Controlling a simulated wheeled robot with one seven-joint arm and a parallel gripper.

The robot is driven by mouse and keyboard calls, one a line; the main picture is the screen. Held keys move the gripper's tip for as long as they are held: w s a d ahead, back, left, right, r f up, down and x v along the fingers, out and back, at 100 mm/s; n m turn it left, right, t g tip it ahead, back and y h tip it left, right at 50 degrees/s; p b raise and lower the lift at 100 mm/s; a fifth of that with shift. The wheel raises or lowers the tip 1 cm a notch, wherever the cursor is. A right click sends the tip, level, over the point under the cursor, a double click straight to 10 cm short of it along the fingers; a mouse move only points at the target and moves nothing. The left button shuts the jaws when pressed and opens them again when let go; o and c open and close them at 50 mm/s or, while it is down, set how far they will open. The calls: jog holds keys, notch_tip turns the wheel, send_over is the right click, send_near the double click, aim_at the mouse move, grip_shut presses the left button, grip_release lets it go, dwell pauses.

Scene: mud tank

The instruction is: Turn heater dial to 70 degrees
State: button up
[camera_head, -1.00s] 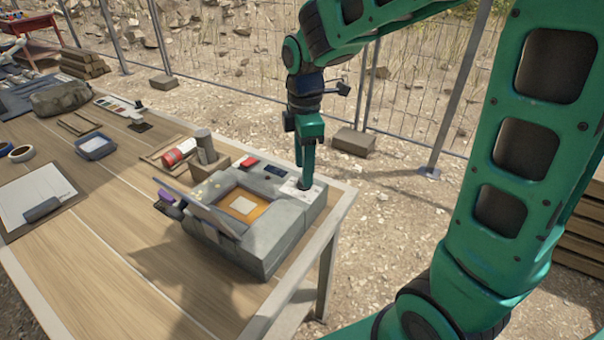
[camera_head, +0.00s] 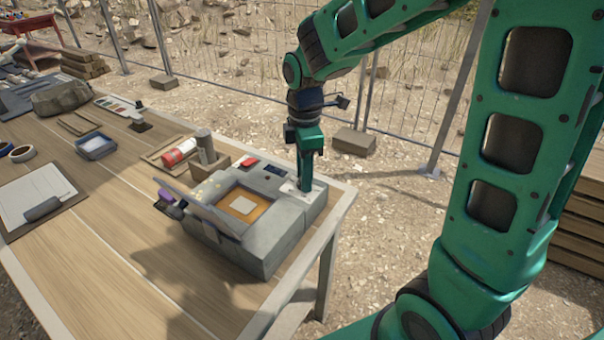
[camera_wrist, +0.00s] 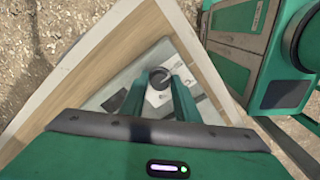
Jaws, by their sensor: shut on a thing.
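The heater is a grey box-shaped unit (camera_head: 262,245) near the table's right corner, with an orange-lined well and a pale block in it. Its dial (camera_wrist: 159,77) is a dark round knob on a pale panel, seen in the wrist view. My gripper (camera_head: 304,188) points down over that panel, and it also shows in the wrist view (camera_wrist: 166,84) with its two green fingers at the dial's sides, shut on it. In the head view the fingers hide the dial. The dial's scale and setting are too small to read.
A red button (camera_head: 249,162) and a small dark display (camera_head: 273,170) are on the unit's back edge. A tilted clear lid (camera_head: 212,222) stands at its front left. A red-and-white can (camera_head: 179,153) lies behind it. The wire fence stands beyond the table (camera_head: 130,260).

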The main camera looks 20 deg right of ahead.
jog(key=shift+m, duration=0.3)
jog(key=m, duration=0.6)
jog(key=shift+w, duration=0.15)
jog(key=m, duration=0.6)
jog(key=shift+r+m, duration=0.1)
jog(key=shift+m, duration=0.3)
jog(key=m, duration=0.5)
jog(key=shift+m, duration=2.7)
jog(key=o, duration=1)
jog(key=shift+o, duration=0.2)
